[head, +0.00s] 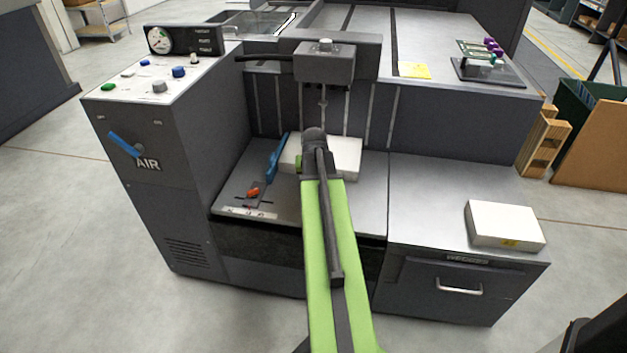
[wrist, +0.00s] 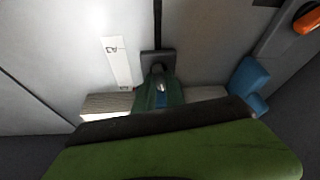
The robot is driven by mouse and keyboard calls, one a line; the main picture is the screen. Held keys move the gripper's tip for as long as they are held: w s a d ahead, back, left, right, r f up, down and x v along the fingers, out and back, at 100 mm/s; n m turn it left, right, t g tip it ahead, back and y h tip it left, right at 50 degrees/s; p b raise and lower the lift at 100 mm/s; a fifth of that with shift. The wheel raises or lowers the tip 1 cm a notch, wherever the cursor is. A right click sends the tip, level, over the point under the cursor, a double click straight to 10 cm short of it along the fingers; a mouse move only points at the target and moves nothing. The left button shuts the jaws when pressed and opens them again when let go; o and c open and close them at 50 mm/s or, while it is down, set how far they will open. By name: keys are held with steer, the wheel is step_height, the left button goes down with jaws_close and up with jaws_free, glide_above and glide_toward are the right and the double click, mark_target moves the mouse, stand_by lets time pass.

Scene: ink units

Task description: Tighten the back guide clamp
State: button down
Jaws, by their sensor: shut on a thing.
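A dark green clamp (wrist: 160,88) stands in the middle of the wrist view, on a dark base at the end of a black slot. A small green part (head: 299,163) shows beside my gripper (head: 314,150) in the head view; the rest is hidden there. My gripper is shut on the green clamp, and its fingertips are mostly hidden by my own wrist. A blue guide (head: 277,160) stands on the bench to the left, and it also shows in the wrist view (wrist: 248,78). Which way the clamp's lever is turned cannot be told.
A white stack (head: 346,158) lies behind my gripper, under the grey overhanging head (head: 325,64). An orange lever (head: 253,192) sits in a slot at front left. A white block (head: 505,225) lies on the right-hand bench (head: 430,200), which is otherwise mostly clear.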

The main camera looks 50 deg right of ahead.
steer(key=m+g, duration=0.1)
steer(key=m, duration=0.1)
steer(key=m+g+h, duration=0.1)
steer(key=m, duration=0.2)
steer(key=shift+w+m, duration=0.1)
steer(key=shift+m, duration=0.2)
steer(key=m+g, duration=0.2)
steer(key=m, duration=0.3)
steer(key=shift+m, duration=0.3)
steer(key=c, duration=1.4)
jaws_free()
steer(key=shift+w, duration=0.1)
steer(key=shift+r, duration=0.2)
steer(key=p+v, duration=1.6)
steer(key=v, duration=0.1)
steer(key=shift+w, duration=0.2)
